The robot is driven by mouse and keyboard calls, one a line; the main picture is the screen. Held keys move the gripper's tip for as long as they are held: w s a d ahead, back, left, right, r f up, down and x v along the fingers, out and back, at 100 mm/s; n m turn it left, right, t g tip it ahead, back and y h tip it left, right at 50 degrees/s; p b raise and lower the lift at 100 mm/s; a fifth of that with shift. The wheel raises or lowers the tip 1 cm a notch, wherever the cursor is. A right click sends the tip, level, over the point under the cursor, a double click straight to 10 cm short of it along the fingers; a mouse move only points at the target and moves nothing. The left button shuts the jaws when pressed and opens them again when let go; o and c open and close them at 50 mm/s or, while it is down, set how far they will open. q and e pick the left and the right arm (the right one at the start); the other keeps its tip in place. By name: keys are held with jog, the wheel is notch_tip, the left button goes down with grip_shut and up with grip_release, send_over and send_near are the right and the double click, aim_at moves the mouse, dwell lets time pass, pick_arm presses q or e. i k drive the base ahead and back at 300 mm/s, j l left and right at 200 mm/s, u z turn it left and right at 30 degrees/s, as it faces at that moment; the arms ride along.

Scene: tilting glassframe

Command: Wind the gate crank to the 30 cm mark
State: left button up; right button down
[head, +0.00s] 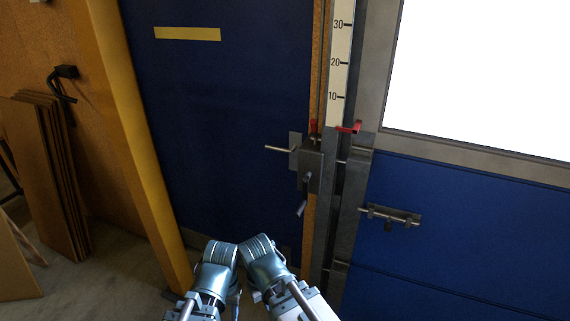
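A white vertical scale (340,60) marked 10, 20 and 30 runs up the post beside the blue gate. A red pointer (350,128) sits below the 10 mark, near the scale's lower end. A grey metal crank box (310,168) is mounted on the post below it. A short grey handle (301,208), apparently the crank's grip, hangs under the box. My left gripper (238,243) and my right gripper (258,240) are close together at the bottom, below and left of the handle, apart from it. Their fingers are not clear.
A horizontal rod handle (279,149) sticks out left of the box on the blue door (215,100). A bolt latch (390,216) is on the blue panel at right. A yellow post (125,130) and leaning brown boards (45,170) stand at left.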

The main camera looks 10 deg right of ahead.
aim_at(304, 201)
jog(key=z, duration=0.4)
jog(key=i+j+z, duration=0.1)
jog(key=z, duration=0.35)
jog(key=j+z, duration=0.45)
jog(key=i+j+z, duration=0.1)
jog(key=z, duration=0.3)
jog(key=j+z, duration=0.3)
jog(key=z, duration=0.15)
jog(key=j+z, duration=0.15)
jog(key=j, duration=0.3)
jog(key=k+j+z, duration=0.1)
jog(key=j, duration=0.35)
jog(key=k+j+z, duration=0.15)
jog(key=j, duration=0.25)
jog(key=k+j+z, duration=0.15)
jog(key=j, duration=0.3)
jog(key=k+j+z, duration=0.1)
jog(key=j, duration=0.3)
jog(key=k+j+z, duration=0.15)
jog(key=j, duration=0.25)
jog(key=k+j, duration=0.15)
jog(key=j, duration=0.15)
jog(key=k+j, duration=0.15)
jog(key=j, duration=0.15)
jog(key=k+j, duration=0.15)
jog(key=j, duration=0.15)
